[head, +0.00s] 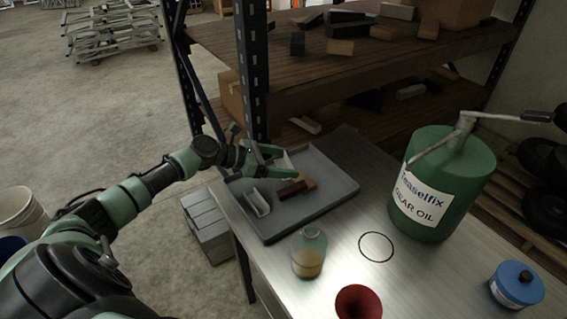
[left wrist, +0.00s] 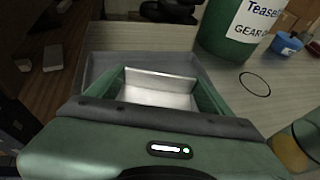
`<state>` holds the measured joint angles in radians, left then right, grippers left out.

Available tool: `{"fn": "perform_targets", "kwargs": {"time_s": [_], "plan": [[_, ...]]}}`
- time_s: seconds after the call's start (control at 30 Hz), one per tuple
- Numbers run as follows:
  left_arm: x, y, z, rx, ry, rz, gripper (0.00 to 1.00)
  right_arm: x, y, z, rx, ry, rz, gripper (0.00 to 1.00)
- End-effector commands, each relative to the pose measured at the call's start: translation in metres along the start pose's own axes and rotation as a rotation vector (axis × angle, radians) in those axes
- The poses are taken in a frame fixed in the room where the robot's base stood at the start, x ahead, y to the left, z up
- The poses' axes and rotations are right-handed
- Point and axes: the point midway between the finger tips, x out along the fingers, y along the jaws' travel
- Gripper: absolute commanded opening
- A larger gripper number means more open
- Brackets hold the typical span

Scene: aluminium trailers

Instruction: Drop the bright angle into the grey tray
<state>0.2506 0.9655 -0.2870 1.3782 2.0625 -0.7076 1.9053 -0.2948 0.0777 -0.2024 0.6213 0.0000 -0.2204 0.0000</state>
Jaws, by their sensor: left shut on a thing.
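The bright angle (left wrist: 160,92) is between the two fingers of my left gripper in the left wrist view, a pale L-shaped metal piece. In the head view my left gripper (head: 279,161) is shut on it over the far left part of the grey tray (head: 325,205); the angle (head: 284,160) shows there only partly behind the fingers. The tray lies on the metal bench, and its rim also shows in the left wrist view (left wrist: 95,66). Inside the tray lie another pale metal piece (head: 258,203) and a dark red-brown block (head: 291,188) beside a lighter brown one. My right gripper is not in view.
A green gear oil drum with a pump (head: 443,185) stands right of the tray. A jar of amber liquid (head: 308,252), a red funnel-like item (head: 358,302) and a blue-lidded tin (head: 516,285) stand on the bench. A shelf upright (head: 252,75) rises close behind my left gripper.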

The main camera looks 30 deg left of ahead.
Motion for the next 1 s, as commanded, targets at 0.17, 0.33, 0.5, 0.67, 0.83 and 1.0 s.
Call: {"fn": "perform_targets", "kwargs": {"time_s": [0.17, 0.33, 0.5, 0.67, 0.83, 1.0], "plan": [[0.000, 0.000, 0.000, 0.000, 0.000, 0.000, 0.41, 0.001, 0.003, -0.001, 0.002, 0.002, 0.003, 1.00], [0.000, 0.000, 0.000, 0.000, 0.000, 0.000, 1.00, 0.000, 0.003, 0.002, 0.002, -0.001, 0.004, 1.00], [0.000, 0.000, 0.000, 0.000, 0.000, 0.000, 1.00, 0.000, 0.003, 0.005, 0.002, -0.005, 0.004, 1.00], [-0.006, 0.001, -0.002, 0.000, 0.003, 0.001, 1.00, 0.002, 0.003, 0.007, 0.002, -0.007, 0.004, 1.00], [-0.030, -0.001, -0.004, 0.001, 0.006, -0.001, 1.00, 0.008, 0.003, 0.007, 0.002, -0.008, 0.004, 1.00], [-0.056, 0.000, -0.003, 0.000, 0.005, 0.000, 1.00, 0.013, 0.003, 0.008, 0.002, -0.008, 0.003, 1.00]]}}
